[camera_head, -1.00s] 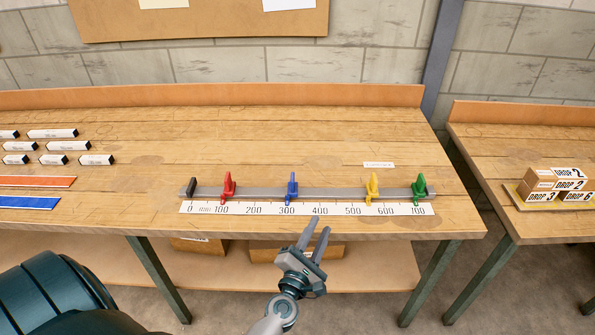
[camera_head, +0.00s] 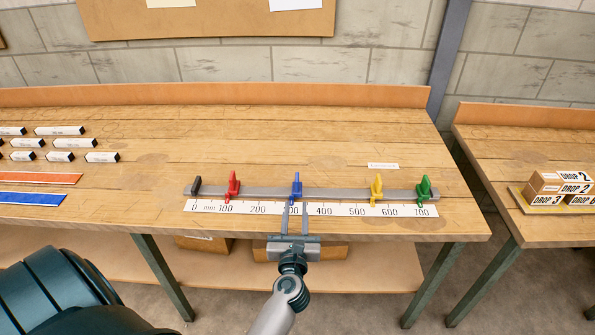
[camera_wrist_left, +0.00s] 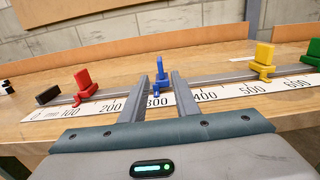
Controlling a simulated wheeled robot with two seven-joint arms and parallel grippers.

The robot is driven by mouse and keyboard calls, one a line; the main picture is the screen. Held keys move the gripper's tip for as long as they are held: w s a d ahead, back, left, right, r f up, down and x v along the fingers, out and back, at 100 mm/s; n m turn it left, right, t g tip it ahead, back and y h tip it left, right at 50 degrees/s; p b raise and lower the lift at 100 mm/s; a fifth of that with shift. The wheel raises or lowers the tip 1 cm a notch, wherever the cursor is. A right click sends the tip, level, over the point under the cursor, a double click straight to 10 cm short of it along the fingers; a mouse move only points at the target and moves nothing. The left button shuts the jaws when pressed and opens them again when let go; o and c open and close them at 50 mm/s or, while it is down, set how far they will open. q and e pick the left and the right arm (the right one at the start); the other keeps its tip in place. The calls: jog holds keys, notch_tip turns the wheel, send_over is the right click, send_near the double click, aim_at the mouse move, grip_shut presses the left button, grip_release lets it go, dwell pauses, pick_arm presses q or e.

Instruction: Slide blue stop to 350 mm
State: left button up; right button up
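The blue stop (camera_head: 296,187) sits on the grey rail, its foot near the 300 mark of the white scale (camera_head: 345,210). It also shows in the left wrist view (camera_wrist_left: 160,77), between and beyond the fingertips. My left gripper (camera_head: 295,207) is open and empty, its fingers pointing at the blue stop from the front, over the scale. In the left wrist view the two fingers (camera_wrist_left: 168,80) stand apart on either side of the blue stop; I cannot tell whether they touch it. The 350 position has no printed number; it lies between 300 and 400. My right gripper is not in view.
A red stop (camera_head: 233,187) stands near 100, a yellow stop (camera_head: 376,190) near 550 and a green stop (camera_head: 424,189) near 700. The rail (camera_head: 335,192) is clear between blue and yellow. Labelled blocks (camera_head: 60,130) and coloured strips lie at the left.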

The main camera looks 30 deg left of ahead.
aim_at(297, 184)
pick_arm(q)
jog(key=p+x, duration=0.2)
jog(key=x, duration=1.5)
jog(key=shift+d, duration=0.1)
grip_shut()
